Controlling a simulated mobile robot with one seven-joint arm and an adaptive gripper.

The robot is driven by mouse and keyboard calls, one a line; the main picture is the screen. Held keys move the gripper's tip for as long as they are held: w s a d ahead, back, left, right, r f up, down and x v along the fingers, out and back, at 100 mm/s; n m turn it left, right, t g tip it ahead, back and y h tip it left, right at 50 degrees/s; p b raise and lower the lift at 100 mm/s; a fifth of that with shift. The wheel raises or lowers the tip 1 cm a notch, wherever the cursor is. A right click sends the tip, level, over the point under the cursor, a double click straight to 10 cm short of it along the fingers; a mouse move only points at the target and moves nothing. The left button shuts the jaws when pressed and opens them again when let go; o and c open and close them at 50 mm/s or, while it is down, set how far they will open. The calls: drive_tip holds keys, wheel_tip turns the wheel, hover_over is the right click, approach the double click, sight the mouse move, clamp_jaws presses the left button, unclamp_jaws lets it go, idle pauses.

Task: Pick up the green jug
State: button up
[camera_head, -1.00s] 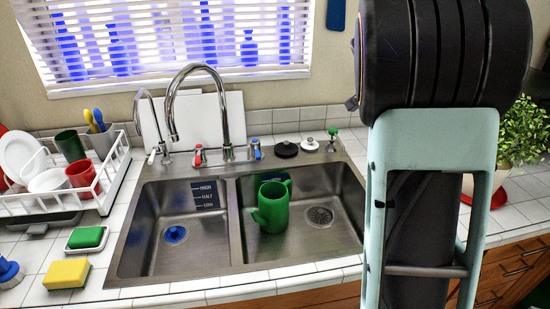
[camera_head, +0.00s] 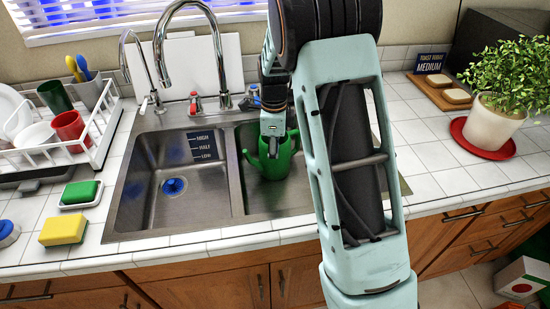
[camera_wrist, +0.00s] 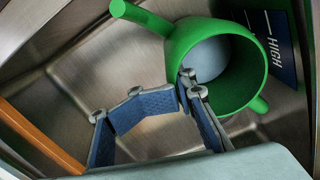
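The green jug (camera_head: 271,160) stands upright in the right basin of the sink, with its handle and spout at its sides. In the wrist view the jug (camera_wrist: 243,66) shows its open mouth and pale inside. My gripper (camera_head: 272,148) is at the jug's upper part, in front of its rim.
The steel sink (camera_head: 236,185) has a divider left of the jug, and a tall faucet (camera_head: 222,60) rises behind it. A white dish rack (camera_head: 98,135) stands left, with a yellow sponge (camera_head: 63,229) before it. A potted plant (camera_head: 494,128) stands right on the tiled counter.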

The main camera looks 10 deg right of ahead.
wheel_tip(320, 180, down, 7)
drive_tip(key=shift+s+r, duration=0.1)
drive_tip(key=shift+r, duration=0.1)
drive_tip(key=shift+r, duration=0.1)
clamp_jaws()
idle(0.3)
